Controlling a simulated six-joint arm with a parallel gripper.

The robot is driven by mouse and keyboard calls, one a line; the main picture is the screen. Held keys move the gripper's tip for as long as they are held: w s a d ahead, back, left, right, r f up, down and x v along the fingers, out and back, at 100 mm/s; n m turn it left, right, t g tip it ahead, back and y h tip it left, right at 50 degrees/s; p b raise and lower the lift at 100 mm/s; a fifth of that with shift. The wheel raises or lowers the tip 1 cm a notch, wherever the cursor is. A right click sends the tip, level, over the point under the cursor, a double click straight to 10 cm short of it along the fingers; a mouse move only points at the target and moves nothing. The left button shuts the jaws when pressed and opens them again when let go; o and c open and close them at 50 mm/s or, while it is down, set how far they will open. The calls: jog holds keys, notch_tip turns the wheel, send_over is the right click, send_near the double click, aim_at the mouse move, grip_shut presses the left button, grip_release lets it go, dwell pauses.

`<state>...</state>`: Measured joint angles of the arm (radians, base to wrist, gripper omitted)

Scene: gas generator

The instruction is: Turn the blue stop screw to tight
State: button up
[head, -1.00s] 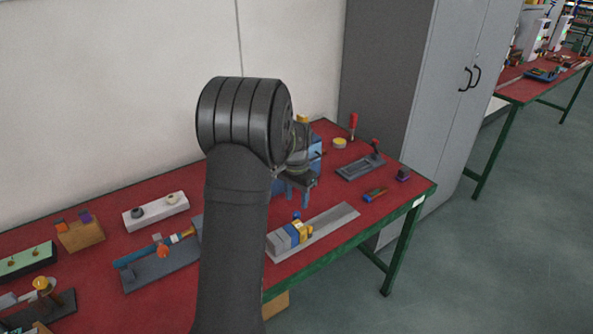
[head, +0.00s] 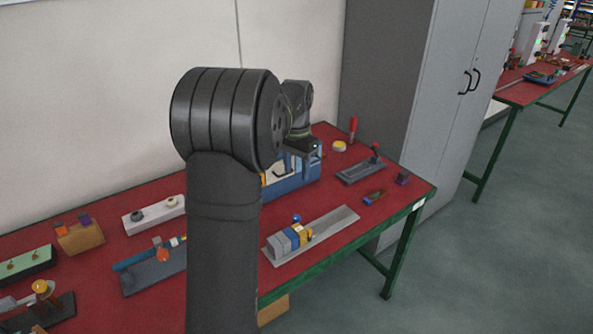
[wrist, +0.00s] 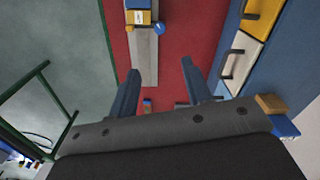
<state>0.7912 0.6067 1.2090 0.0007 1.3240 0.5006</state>
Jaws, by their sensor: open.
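The blue stop screw (head: 296,218) is a small blue knob on a yellow block (head: 305,233). The block sits on a grey metal rail (head: 330,228) near the table's front edge, beside grey and blue blocks. In the wrist view the blue knob (wrist: 158,27) is at the top centre, next to the yellow block (wrist: 139,17). My gripper (wrist: 160,70) is open and empty, its two fingers apart over the red table. In the head view my gripper (head: 296,166) is above and behind the rail, apart from the screw, partly hidden by my arm.
A blue case with pale panels (head: 290,183) stands behind the rail, close to my gripper; its handles (wrist: 231,62) show in the wrist view. A red-and-blue piece (head: 375,196) and a grey tray fixture (head: 360,172) lie to the right. The tabletop around the rail is fairly clear.

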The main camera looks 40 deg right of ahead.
jog(key=s+n+t, duration=0.2)
jog(key=s+n, duration=0.1)
jog(key=n, duration=0.2)
jog(key=n+t, duration=0.2)
jog(key=n, duration=0.6)
send_near(296, 217)
jog(key=shift+t+h, duration=0.3)
jog(key=x, duration=0.8)
jog(key=shift+s+a+f, duration=0.15)
grip_shut()
